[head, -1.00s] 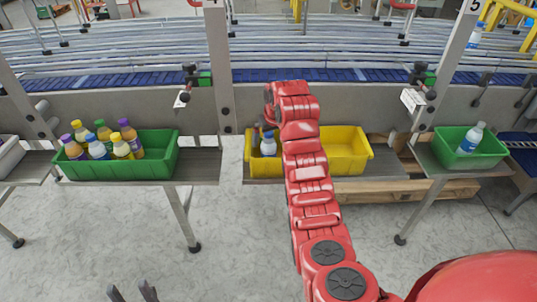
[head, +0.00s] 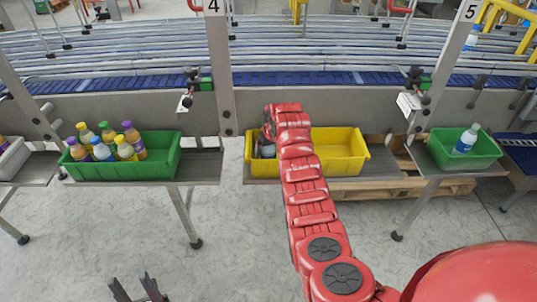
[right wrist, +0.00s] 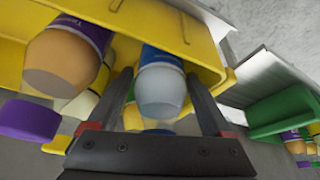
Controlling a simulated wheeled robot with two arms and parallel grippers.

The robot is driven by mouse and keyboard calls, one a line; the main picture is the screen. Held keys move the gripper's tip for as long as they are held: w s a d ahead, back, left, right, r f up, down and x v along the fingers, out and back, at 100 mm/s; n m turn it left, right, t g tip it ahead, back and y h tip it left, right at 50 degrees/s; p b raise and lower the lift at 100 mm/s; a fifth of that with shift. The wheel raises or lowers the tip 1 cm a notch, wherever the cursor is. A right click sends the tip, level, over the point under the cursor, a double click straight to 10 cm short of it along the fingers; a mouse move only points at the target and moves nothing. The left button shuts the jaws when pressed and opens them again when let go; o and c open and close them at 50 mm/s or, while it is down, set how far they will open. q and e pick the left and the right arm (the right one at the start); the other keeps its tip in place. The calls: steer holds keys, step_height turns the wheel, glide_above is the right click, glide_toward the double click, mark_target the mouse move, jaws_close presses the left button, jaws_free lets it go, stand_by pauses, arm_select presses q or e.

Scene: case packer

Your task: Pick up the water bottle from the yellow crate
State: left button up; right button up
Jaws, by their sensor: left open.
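The yellow crate (head: 345,153) stands on a metal shelf in the middle of the head view. The water bottle (head: 268,151) is at its left end, largely hidden by my right arm. In the right wrist view the water bottle (right wrist: 161,88), with a blue label and clear pale body, shows between the fingers of my right gripper (right wrist: 160,76). Those fingers are apart, one on each side of it; I cannot tell whether they touch it. My left gripper (head: 139,289) is open and empty at the bottom edge of the head view.
An orange-brown bottle with a purple label (right wrist: 68,55) is beside the water bottle. A green crate (head: 160,165) with several bottles stands at left. Another green crate (head: 483,155) with one bottle (head: 466,140) stands at right. The yellow crate's right part looks empty.

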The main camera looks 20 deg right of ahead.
jaws_close()
stand_by(0.3)
